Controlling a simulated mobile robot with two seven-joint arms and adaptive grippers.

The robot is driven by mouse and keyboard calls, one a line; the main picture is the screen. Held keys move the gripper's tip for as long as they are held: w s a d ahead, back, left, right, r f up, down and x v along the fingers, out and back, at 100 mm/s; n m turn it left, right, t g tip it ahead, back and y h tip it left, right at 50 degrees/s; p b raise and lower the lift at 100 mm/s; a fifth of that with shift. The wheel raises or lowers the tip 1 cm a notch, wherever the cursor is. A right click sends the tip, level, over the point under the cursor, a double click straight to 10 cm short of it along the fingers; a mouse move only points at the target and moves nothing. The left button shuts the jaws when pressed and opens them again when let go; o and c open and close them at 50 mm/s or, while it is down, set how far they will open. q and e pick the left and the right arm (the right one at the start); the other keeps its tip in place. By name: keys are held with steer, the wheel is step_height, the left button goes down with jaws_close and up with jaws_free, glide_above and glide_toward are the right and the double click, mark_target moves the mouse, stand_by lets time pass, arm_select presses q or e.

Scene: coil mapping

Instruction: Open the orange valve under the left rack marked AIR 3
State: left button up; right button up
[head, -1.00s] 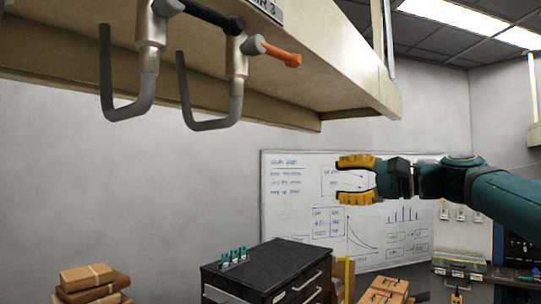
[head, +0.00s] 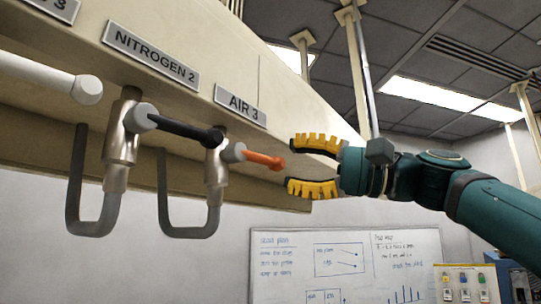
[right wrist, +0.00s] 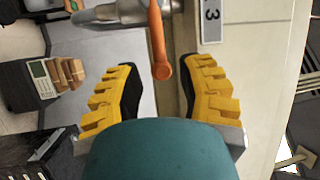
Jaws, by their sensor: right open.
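The orange valve handle (head: 264,160) sticks out to the right from its metal valve body (head: 216,165) under the beige rack, below the AIR 3 label (head: 240,105). My right gripper (head: 288,167) is open, with yellow ridged fingers, just right of the handle's tip. In the right wrist view the orange handle (right wrist: 158,45) points down between the two open fingers (right wrist: 163,88), and its rounded end is near the fingertips. Nothing is gripped. My left gripper is not in view.
A black handle (head: 185,129) under the NITROGEN 2 label (head: 152,55) and a white handle (head: 40,74) are to the left. Bent grey pipes (head: 190,231) hang below. The beige rack (head: 290,90) is close above. A whiteboard (head: 345,262) is on the wall behind.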

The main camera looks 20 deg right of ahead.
mark_target(276, 163)
steer(key=shift+p+x, duration=0.45)
steer(key=shift+x, duration=1.7)
jaws_close()
